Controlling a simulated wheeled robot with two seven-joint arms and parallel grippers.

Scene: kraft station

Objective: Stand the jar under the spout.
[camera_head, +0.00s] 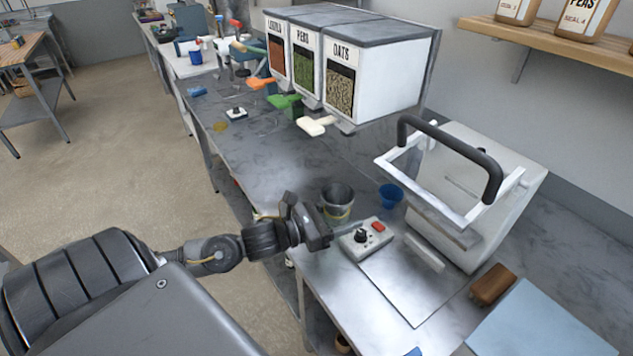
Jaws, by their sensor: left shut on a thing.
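A grey, open-topped jar (338,194) with a yellowish band low on its side is just beyond the tip of my left gripper (322,226). My left gripper comes in from the left and is shut on the jar; the fingertips are small and partly hidden. Whether the jar touches the bench is hard to tell. Three dispensers stand behind, labelled with lentils (277,48), peas (304,70) and oats (340,85). Their spouts have an orange handle (262,83), a green handle (285,101) and a white handle (315,125). The jar is in front of them, apart from all spouts.
A blue cup (390,195) stands right of the jar. A control box (366,239) with a black knob and red button is close to the gripper. A white machine with a black handle (450,150) stands at right. The bench (265,160) left of the jar is mostly clear.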

